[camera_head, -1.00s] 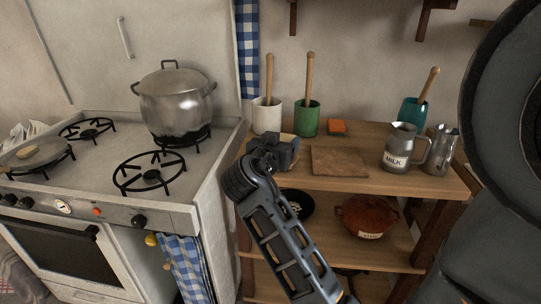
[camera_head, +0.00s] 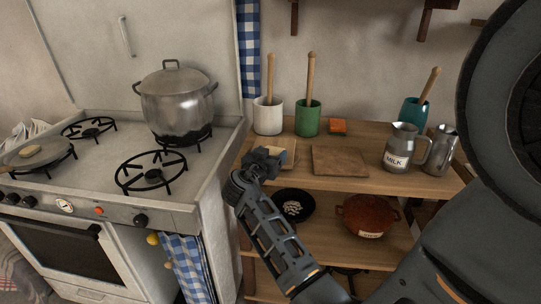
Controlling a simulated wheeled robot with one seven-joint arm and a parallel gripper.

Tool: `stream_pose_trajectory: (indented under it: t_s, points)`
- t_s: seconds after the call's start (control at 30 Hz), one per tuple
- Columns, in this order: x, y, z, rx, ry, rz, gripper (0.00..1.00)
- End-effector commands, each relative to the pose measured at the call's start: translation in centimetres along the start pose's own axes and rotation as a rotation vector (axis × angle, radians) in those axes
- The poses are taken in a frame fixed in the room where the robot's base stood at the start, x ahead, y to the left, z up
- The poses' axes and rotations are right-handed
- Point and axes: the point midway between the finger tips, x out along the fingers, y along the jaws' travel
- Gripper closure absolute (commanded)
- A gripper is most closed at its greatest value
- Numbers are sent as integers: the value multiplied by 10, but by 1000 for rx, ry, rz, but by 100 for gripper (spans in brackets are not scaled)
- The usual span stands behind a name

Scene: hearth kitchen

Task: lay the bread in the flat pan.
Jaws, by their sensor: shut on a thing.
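My gripper (camera_head: 264,162) is over the left end of the wooden side table, right of the stove. It is shut on a piece, taken to be the bread, that the jaws and wrist hide almost wholly. A pale yellow-tan flat thing with a light rim (camera_head: 288,150) shows just behind the gripper; I cannot tell whether it is a board or a dish. The flat pan (camera_head: 52,160), wide and shallow, sits on the stove's front left burner.
A big lidded steel pot (camera_head: 177,103) stands on the back right burner; the front right burner (camera_head: 152,176) is bare. Behind my gripper stand white (camera_head: 267,117) and green (camera_head: 307,119) crocks. A brown board (camera_head: 340,161) and milk jug (camera_head: 402,147) are to the right.

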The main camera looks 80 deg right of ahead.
Motion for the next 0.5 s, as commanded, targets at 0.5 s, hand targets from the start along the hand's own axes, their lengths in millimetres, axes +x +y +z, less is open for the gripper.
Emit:
stream_pose_trajectory:
  t_s: [0.5]
  points:
    - [0,0,3,-1,0,1,19]
